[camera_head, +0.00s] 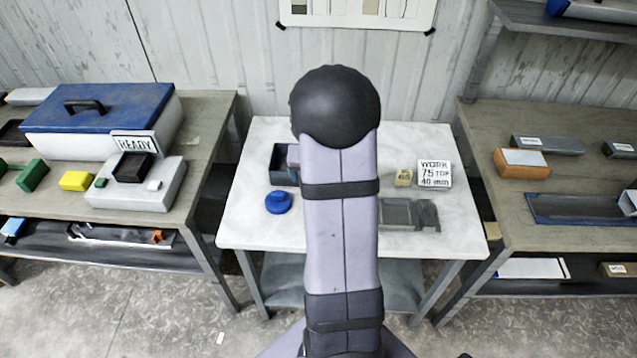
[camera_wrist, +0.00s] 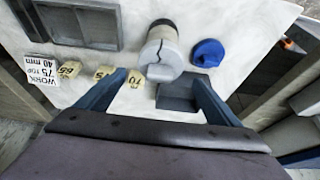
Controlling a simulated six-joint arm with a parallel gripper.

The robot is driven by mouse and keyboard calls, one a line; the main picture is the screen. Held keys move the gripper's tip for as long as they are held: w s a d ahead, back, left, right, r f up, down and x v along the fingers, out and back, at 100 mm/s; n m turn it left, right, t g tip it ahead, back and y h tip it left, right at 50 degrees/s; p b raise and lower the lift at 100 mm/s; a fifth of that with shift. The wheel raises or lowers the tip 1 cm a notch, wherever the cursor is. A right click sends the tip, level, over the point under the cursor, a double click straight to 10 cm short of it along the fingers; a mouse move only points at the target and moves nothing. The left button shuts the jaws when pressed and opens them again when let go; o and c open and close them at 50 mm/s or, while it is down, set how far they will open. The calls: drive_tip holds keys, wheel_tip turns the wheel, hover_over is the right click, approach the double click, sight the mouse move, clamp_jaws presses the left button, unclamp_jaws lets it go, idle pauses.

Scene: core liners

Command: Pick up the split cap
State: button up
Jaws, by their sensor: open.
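A blue round cap (camera_head: 278,203) lies on the white table, left of my arm in the head view. In the wrist view the blue cap (camera_wrist: 208,53) is beyond the right fingertip and apart from it; a split in it is too small to make out. A pale cylinder (camera_wrist: 160,55) with a dark crack line and a grey end is beside it, ahead of the gap between my fingers; my arm hides it in the head view. My gripper (camera_wrist: 160,78) is open with nothing held. My arm hides the gripper in the head view.
A dark open bin (camera_head: 283,170) stands near the cap; in the wrist view the bin (camera_wrist: 178,97) is partly behind the right finger. Number tags (camera_wrist: 159,73), a WORK card (camera_head: 434,173) and a grey tray (camera_head: 398,214) share the white table (camera_head: 260,231). Benches flank it.

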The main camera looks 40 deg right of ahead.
drive_tip(key=shift+x, duration=1.5)
drive_tip(key=c, duration=1.1)
drive_tip(key=shift+r, duration=0.15)
